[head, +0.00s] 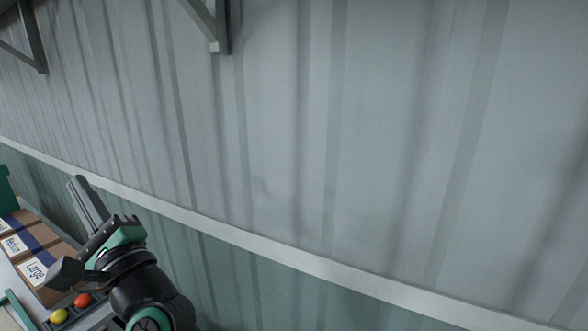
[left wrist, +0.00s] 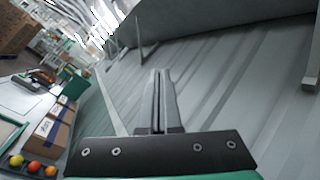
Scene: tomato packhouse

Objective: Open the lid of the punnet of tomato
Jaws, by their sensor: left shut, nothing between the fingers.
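My left gripper (head: 76,182) is at the lower left of the head view, raised in front of the wall. Its two fingers are together and hold nothing; they also show in the left wrist view (left wrist: 160,74), pointing up along the wall. I cannot make out a punnet or its lid in either view. A yellow tomato-like ball (head: 59,316) and a red one (head: 82,300) sit below the gripper in the head view. My right gripper is in neither view.
Brown boxes with labels (head: 35,270), one reading "Large", stand on a bench at the left. A green crate (left wrist: 73,84) is beyond them. A pale corrugated wall (head: 350,130) with a white rail (head: 250,238) fills most of the head view.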

